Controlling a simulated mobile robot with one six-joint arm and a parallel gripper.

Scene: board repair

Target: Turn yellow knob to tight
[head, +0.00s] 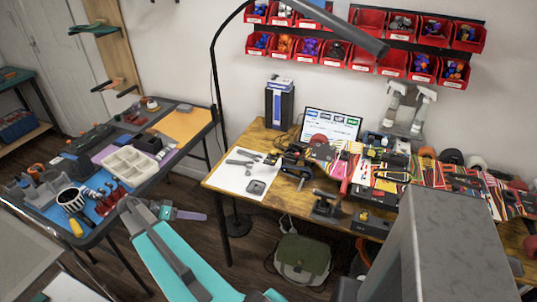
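A small yellow spot (363,215) shows on a dark device (372,224) at the front edge of the wooden workbench (228,176). It may be the yellow knob, but it is too small to tell, and its setting cannot be read. Another small yellow part (344,155) shows farther back among the tools. My gripper cannot be made out in the head view. A large grey block in the right foreground hides part of the bench's front side.
A black table (205,128) with trays and tools stands at left. Red bins (365,61) hang on the wall. A laptop (332,124) and a lamp (345,32) are at the bench. A green bag (302,260) lies below. A teal and grey object (180,262) fills the lower foreground.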

